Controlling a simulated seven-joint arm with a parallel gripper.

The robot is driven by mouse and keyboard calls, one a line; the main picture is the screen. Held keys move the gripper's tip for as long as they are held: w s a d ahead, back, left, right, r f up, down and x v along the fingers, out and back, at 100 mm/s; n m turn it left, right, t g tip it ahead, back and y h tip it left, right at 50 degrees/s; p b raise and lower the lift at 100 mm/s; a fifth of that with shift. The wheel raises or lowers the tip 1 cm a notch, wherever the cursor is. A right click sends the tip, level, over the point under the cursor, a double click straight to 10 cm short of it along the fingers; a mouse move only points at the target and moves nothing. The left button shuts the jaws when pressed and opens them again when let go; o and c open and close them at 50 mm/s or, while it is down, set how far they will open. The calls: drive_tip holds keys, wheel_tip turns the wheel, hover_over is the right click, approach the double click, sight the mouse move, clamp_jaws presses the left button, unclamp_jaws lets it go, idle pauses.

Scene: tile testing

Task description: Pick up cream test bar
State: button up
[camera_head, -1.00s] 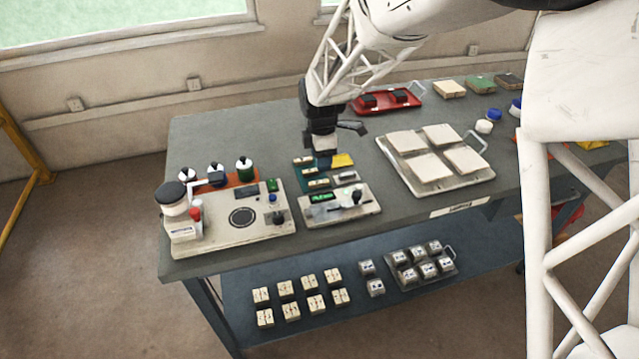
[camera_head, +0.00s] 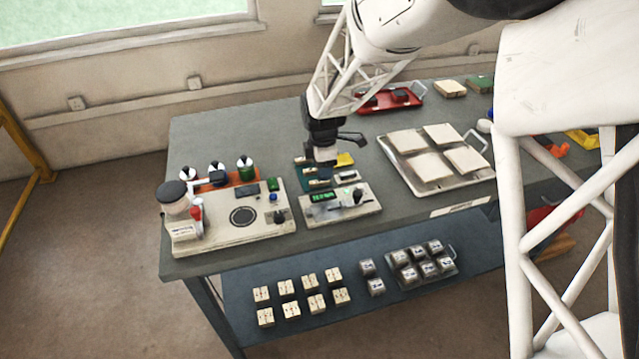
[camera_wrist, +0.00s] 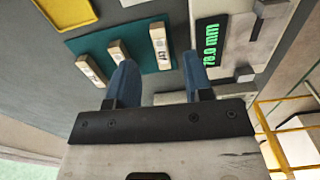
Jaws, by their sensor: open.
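Three small cream test bars lie side by side on a teal mat (camera_wrist: 135,50) in the wrist view: a left one (camera_wrist: 90,70), a middle one (camera_wrist: 118,50) and a right one (camera_wrist: 158,38). Each has dark marks. My gripper (camera_wrist: 159,72) is open and empty, with its two blue fingers apart above the mat. The right bar shows ahead of the gap between the fingertips, and the left finger is close to the left and middle bars. In the head view my gripper (camera_head: 326,160) hangs over the mat and hides part of it.
A measuring device (camera_head: 340,207) with a green display stands in front of the mat; its display (camera_wrist: 210,42) reads 79.0 mm. A yellow piece (camera_head: 345,159) lies behind. A larger test station (camera_head: 225,220) is at left, a tile tray (camera_head: 435,185) at right.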

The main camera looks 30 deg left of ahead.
drive_tip(key=shift+f, duration=2.05)
drive_tip(key=shift+c, duration=0.3)
clamp_jaws()
